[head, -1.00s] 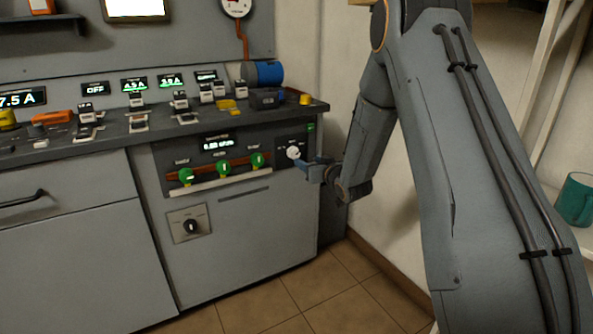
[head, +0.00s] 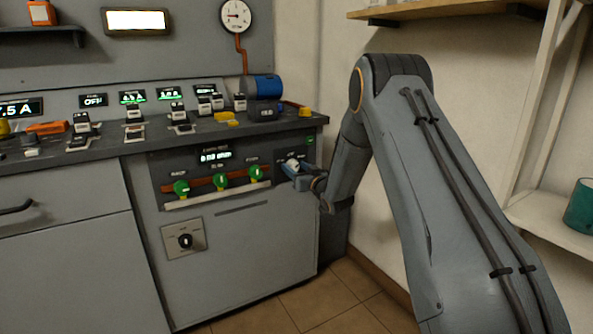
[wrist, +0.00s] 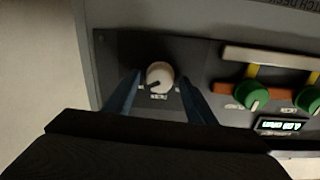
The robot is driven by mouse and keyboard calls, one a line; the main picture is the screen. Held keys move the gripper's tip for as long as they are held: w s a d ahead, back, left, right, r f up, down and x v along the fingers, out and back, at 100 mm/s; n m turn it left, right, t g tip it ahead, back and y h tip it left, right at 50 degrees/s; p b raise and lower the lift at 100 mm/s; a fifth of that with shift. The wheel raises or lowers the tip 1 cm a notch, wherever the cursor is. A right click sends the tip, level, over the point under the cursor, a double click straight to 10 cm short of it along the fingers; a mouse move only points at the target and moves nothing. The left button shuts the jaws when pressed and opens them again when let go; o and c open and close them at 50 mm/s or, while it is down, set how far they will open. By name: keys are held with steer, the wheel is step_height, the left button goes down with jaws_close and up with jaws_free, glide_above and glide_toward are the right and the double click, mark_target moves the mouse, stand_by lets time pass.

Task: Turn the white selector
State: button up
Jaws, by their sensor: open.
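The white selector (head: 292,164) is a round knob on the dark panel at the right end of the cabinet front. It also shows in the wrist view (wrist: 159,75), with a dark pointer mark on its face and small labels around it. My gripper (head: 289,170) is at the knob in the head view and partly covers it. In the wrist view my gripper's two blue fingers (wrist: 160,88) are apart, one on each side of the knob. A gap shows between the knob and each finger, so the fingers do not appear to grip it.
Several green knobs (head: 221,179) sit left of the selector, above a pale rail (head: 215,196). A black rotary switch (head: 185,241) is lower on the cabinet. The counter (head: 135,147) above holds several small devices. A wall stands close on the right, with a shelf (head: 550,215).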

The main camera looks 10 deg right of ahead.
steer(key=c, duration=1.1)
steer(key=shift+o, duration=0.3)
steer(key=shift+n, duration=0.4)
steer(key=n, duration=0.3)
steer(key=shift+f+n, duration=0.1)
steer(key=shift+n, duration=0.3)
steer(key=n, duration=0.5)
steer(key=shift+n, duration=0.3)
steer(key=n+b, duration=0.1)
steer(key=n, duration=0.6)
steer(key=shift+f+y, duration=0.15)
steer(key=shift+y, duration=0.15)
steer(key=n+b, duration=0.1)
steer(key=n, duration=0.6)
steer(key=shift+f, duration=0.1)
